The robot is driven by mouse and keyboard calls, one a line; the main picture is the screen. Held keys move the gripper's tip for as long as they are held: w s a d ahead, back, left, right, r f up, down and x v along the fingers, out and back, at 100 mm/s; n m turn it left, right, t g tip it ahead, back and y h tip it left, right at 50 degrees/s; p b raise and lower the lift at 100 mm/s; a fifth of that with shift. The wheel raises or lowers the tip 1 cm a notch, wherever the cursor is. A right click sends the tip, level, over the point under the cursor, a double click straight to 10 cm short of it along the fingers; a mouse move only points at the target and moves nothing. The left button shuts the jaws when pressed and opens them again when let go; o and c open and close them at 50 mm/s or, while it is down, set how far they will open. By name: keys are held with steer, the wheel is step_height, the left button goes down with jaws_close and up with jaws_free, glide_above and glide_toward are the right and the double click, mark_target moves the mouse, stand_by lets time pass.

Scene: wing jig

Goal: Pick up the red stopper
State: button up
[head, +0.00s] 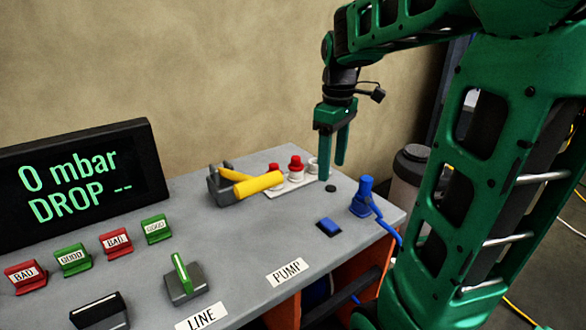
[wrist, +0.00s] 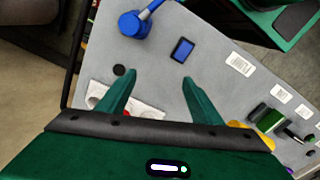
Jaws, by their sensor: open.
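Two red stoppers show in the head view: one (head: 296,162) farther right and one (head: 273,168) to its left. Each sits on a white round holder on a white strip (head: 290,187) at the back of the bench. A third white holder (head: 312,165) to their right shows no red. My gripper (head: 331,171) is open and empty, pointing down, to the right of the stoppers and apart from them. In the wrist view, the strip (wrist: 150,111) lies behind my open fingers (wrist: 160,77); only a bit of red shows there, the rest hidden by my gripper.
A yellow-handled lever (head: 258,183) stands just left and in front of the stoppers. A blue fitting with a hose (head: 364,193) and a blue button (head: 328,227) are at the right. A black display (head: 80,175) stands at the left. The grey bench (head: 240,235) is clear in the middle.

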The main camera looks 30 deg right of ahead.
steer(key=w+n, duration=0.4)
steer(key=w, duration=0.2)
steer(key=w+d+r+n, duration=0.1)
steer(key=w+n, duration=0.3)
steer(key=w, duration=0.2)
steer(key=w+r+n, duration=0.1)
steer(key=w+n, duration=0.3)
steer(key=w, duration=0.2)
steer(key=shift+w+d, duration=0.2)
steer(key=shift+w, duration=0.2)
glide_above(296, 157)
steer(key=w, duration=0.1)
step_height(296, 157, down, 4)
steer(key=shift+a+f, duration=0.15)
steer(key=shift+f, duration=0.05)
steer(key=shift+s+f, duration=0.25)
steer(key=shift+f, duration=1.15)
steer(key=shift+s+f, duration=0.2)
steer(key=shift+f, duration=1.15)
steer(key=shift+c, duration=0.4)
steer(key=c, duration=1.1)
